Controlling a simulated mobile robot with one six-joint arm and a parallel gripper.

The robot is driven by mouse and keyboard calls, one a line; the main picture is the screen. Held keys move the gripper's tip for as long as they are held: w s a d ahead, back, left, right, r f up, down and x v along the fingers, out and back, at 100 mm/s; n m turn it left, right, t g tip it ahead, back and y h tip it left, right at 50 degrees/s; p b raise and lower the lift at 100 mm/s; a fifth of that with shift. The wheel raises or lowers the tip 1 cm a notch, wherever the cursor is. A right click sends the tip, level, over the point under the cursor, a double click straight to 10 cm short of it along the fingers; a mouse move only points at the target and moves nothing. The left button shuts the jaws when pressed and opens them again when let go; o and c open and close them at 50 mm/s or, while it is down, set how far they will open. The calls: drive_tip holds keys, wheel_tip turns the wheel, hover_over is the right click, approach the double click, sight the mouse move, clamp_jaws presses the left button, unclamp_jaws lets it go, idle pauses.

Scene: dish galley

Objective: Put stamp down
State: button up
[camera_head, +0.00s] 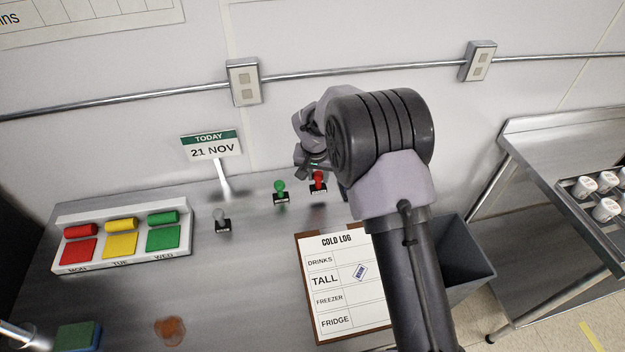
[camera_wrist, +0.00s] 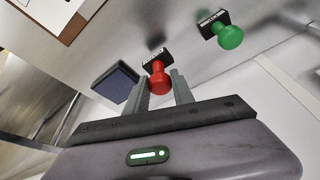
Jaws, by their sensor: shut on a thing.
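My gripper (camera_wrist: 160,88) is shut on the red stamp (camera_wrist: 157,74), one finger on each side of its knob. The stamp is upright, with its black base at or just above the steel counter; I cannot tell if it touches. In the head view the red stamp (camera_head: 319,177) is below my gripper (camera_head: 314,166), right of the green stamp (camera_head: 280,187). A grey stamp (camera_head: 221,217) stands further left. A dark blue pad (camera_wrist: 115,82) lies beside the red stamp in the wrist view; my arm mostly hides it in the head view.
The cold log clipboard (camera_head: 323,240) lies in front, a blue mark in its TALL row. A date sign (camera_head: 211,146) stands behind. At left are a day-coloured holder (camera_head: 125,249), a sponge (camera_head: 78,336) and a brown spill (camera_head: 170,330). A bin (camera_head: 466,262) is at right.

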drive_tip(key=shift+w+a+f+b, duration=0.2)
drive_tip(key=shift+w+a+f, duration=0.1)
drive_tip(key=shift+f, duration=0.35)
drive_tip(key=shift+w+a+f+b, duration=0.25)
drive_tip(key=shift+w+f, duration=0.1)
drive_tip(key=shift+f, duration=0.3)
drive_tip(key=shift+w+a+f+b, duration=0.2)
drive_tip(key=shift+w+a+f, duration=0.1)
drive_tip(key=shift+f, duration=0.35)
drive_tip(key=o, duration=1)
drive_tip(key=shift+o, duration=0.2)
